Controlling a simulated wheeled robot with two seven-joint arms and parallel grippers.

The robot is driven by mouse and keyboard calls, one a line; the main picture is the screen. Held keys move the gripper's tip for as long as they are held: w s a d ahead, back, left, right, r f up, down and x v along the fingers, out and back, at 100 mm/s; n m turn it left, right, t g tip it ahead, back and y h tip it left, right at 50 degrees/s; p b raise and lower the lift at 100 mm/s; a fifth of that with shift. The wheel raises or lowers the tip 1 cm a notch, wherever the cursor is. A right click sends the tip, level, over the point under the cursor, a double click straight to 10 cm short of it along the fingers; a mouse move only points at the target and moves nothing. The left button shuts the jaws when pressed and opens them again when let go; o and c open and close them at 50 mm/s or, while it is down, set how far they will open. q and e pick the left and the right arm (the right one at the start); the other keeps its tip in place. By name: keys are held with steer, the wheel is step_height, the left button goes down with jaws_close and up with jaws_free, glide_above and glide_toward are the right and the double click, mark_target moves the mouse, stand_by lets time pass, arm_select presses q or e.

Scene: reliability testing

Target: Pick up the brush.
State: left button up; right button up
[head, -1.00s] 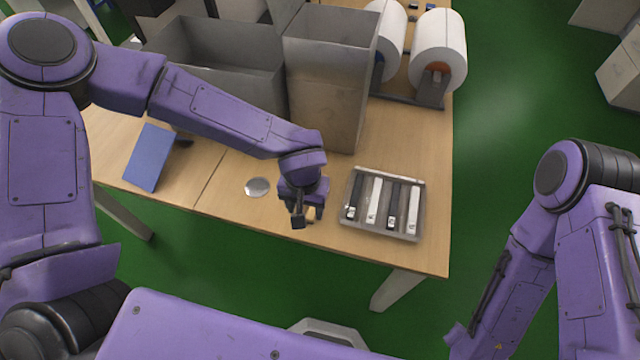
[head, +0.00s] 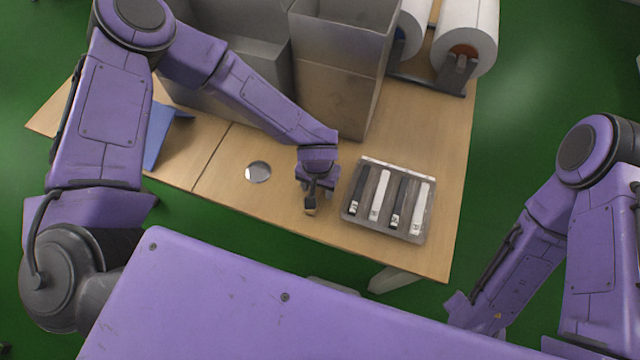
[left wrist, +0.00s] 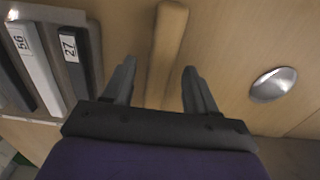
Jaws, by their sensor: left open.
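The brush appears as a light wooden bar (left wrist: 168,45) lying on the wooden table in the left wrist view; its bristles cannot be made out. My left gripper (left wrist: 158,85) is open, with one finger on each side of the bar and a gap on both sides. In the head view my left gripper (head: 311,205) points down over the table near its front edge, left of the tray, and mostly hides the brush. I cannot tell how far the fingertips are above the table. My right arm is at the right, away from the table; its gripper is not visible.
A tray (head: 433,207) with several black and white numbered bars lies close to the right of the gripper. A round silver disc (head: 258,172) lies to its left. A blue panel (head: 160,135) stands at the left.

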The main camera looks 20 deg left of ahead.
arm_select(q)
steer(key=shift+f, duration=0.65)
steer(key=c, duration=1.1)
steer(key=shift+o, duration=0.2)
steer(key=shift+r, duration=0.5)
steer(key=s+a+r+p, duration=0.7)
steer(key=s+a+r, duration=0.2)
steer(key=s+r, duration=0.2)
steer(key=shift+r+p, duration=0.35)
steer(key=shift+r, duration=0.15)
